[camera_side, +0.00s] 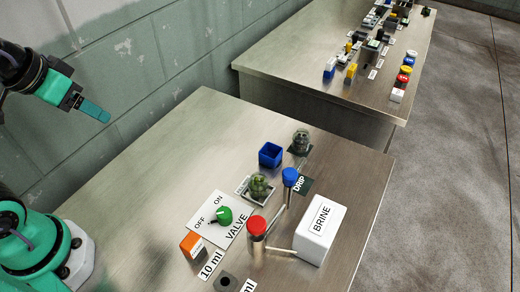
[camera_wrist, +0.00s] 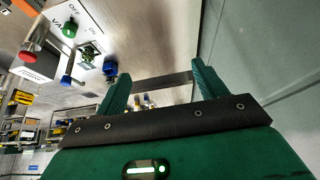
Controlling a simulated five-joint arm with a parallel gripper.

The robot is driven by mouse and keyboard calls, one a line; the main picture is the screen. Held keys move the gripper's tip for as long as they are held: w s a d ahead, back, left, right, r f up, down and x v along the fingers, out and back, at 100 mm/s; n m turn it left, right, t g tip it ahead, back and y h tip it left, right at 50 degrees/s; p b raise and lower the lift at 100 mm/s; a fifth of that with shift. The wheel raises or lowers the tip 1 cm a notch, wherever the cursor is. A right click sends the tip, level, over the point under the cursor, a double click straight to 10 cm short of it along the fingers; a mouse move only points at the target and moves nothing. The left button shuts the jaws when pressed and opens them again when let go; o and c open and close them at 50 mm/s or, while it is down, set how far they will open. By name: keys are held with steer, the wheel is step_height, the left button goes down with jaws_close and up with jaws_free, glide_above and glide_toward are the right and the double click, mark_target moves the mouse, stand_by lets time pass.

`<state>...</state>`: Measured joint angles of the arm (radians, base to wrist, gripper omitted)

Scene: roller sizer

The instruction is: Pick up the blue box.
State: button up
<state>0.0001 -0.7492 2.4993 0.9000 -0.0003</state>
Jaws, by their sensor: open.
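The blue box (camera_side: 270,154) is a small open-topped cube on the steel table, behind the jar of green pieces and left of a second jar. In the wrist view the blue box (camera_wrist: 110,68) shows left of the fingers. My gripper (camera_side: 97,111) is raised at the upper left, well apart from the box. In the wrist view my gripper (camera_wrist: 160,80) has its two green fingers spread with nothing between them.
A green valve knob (camera_side: 224,215), a red-capped post (camera_side: 257,228), a blue-capped post (camera_side: 290,178), a jar (camera_side: 259,186) and a white BRINE box (camera_side: 320,230) crowd the table's front. A second table (camera_side: 290,70) stands behind. The table's left side is clear.

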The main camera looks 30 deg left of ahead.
steer(key=shift+w, duration=0.15)
steer(key=w+d+g, duration=0.2)
steer(key=w+d, duration=0.3)
steer(key=w, duration=0.4)
steer(key=w+d+g, duration=0.1)
steer(key=w+d, duration=0.4)
steer(key=w, duration=0.3)
steer(key=w+d+f+g, duration=0.1)
steer(key=w+d+f, duration=0.4)
steer(key=d+f, duration=0.2)
steer(key=w+d+f+g, duration=0.1)
steer(key=w+d+f, duration=0.3)
steer(key=d+f, duration=0.4)
steer(key=shift+w+f+g, duration=0.3)
steer(key=shift+w+f, duration=0.05)
steer(key=shift+f, duration=0.25)
steer(key=shift+f, duration=1.3)
steer(key=shift+f, duration=0.1)
